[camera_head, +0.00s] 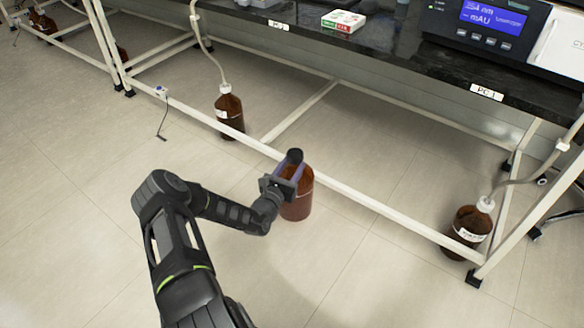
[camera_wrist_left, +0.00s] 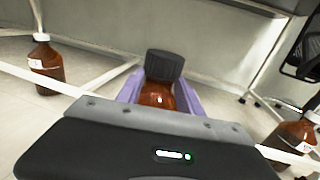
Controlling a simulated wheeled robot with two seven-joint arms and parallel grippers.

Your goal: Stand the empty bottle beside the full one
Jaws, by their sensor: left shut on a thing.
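My left gripper (camera_head: 291,172) is shut on a brown bottle (camera_head: 298,200) with a black cap, its purple fingers on either side of the upper part. The held bottle is roughly upright at the front rail of the bench frame; I cannot tell whether its base touches the floor. In the left wrist view the held bottle (camera_wrist_left: 157,95) shows between the fingers (camera_wrist_left: 160,90). A brown bottle with a white cap and tube (camera_head: 229,114) stands under the bench, behind and left. Another such bottle (camera_head: 470,230) stands at the right by a bench leg. Fill levels cannot be told. My right gripper is out of view.
A white rail (camera_head: 375,205) runs low along the bench front, close to the held bottle. The black benchtop (camera_head: 400,60) carries an instrument (camera_head: 490,25) and a small box (camera_head: 343,22). Open floor (camera_head: 80,210) lies in front and under the bench.

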